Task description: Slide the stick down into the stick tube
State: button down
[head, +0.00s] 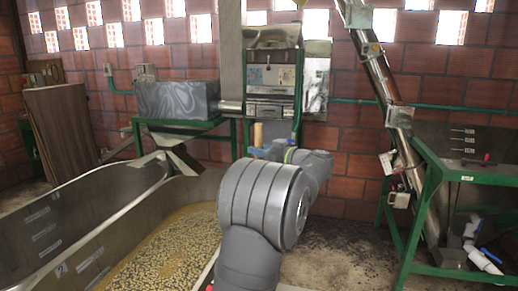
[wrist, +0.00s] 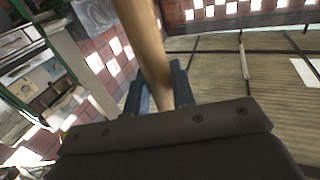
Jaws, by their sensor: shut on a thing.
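A tan wooden stick (wrist: 146,45) is between the two blue fingers of my gripper (wrist: 158,88) in the wrist view. The gripper is shut on it, and the stick runs up out of the top of the picture. In the head view a short upright tan piece of the stick (head: 258,134) shows at my gripper (head: 262,151), in front of the machine at the back. My own arm hides most of the gripper there. I cannot make out the stick tube in either view, nor whether the stick touches it.
A metal machine on a green frame (head: 272,78) stands against the brick wall. A long trough (head: 45,235) with beans lies at the lower left. A slanted metal elevator pipe (head: 385,88) and a green table (head: 470,177) stand at the right. The floor between is open.

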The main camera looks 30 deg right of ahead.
notch_tip(320, 180, down, 13)
jog(key=shift+r, duration=0.2)
dwell(4.2)
jog(key=c, duration=1.1)
grip_release()
jog(key=shift+c, duration=0.2)
jog(key=shift+s, duration=0.1)
jog(key=v, duration=1.7)
jog(key=x, duration=1.7)
jog(key=shift+r, duration=0.2)
